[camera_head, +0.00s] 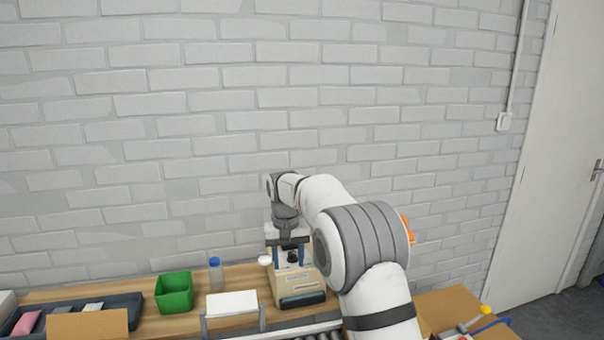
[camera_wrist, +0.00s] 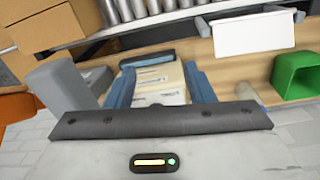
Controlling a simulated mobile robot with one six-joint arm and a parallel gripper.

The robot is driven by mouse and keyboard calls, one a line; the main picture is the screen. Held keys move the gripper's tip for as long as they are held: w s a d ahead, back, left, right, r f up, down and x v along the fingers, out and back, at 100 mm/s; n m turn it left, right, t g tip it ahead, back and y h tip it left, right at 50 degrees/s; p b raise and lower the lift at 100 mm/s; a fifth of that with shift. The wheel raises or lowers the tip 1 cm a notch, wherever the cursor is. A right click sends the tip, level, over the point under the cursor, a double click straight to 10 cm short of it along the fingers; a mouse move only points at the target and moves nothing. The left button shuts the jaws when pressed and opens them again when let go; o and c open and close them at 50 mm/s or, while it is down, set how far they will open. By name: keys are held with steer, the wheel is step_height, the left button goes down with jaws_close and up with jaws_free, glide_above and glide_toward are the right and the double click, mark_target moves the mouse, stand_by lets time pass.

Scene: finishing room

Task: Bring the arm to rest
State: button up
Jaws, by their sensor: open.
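My arm is white with grey joints and reaches forward over the bench in the head view. My gripper (camera_head: 290,256) points down, just above or in front of a beige machine (camera_head: 292,282) with a dark slot low on its front. In the wrist view my gripper (camera_wrist: 158,78) has its two blue fingers spread apart, with nothing held. The beige machine (camera_wrist: 160,92) shows between and beyond the fingers. I cannot tell how far the fingertips are from it.
The wooden bench (camera_head: 140,284) carries a green bin (camera_head: 174,292), a blue-capped bottle (camera_head: 216,274), a white card (camera_head: 232,303) and a dark tray (camera_head: 122,302). A roller conveyor (camera_head: 320,335) runs in front. A brick wall (camera_head: 200,130) stands behind. Boxes (camera_wrist: 48,25) show in the wrist view.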

steer(key=s+d+r+t, duration=0.1)
steer(key=s+d+r, duration=0.4)
steer(key=s+d, duration=0.3)
steer(key=s+d+r+t, duration=0.1)
steer(key=s+d+r, duration=0.35)
steer(key=s, duration=0.55)
steer(key=s+d+f, duration=0.2)
steer(key=s+d, duration=0.1)
steer(key=s, duration=0.6)
steer(key=s+d+f+m+t, duration=0.1)
steer(key=s+d+f, duration=0.2)
steer(key=s, duration=0.7)
steer(key=shift+d+f+m, duration=0.15)
steer(key=shift+d+m, duration=0.15)
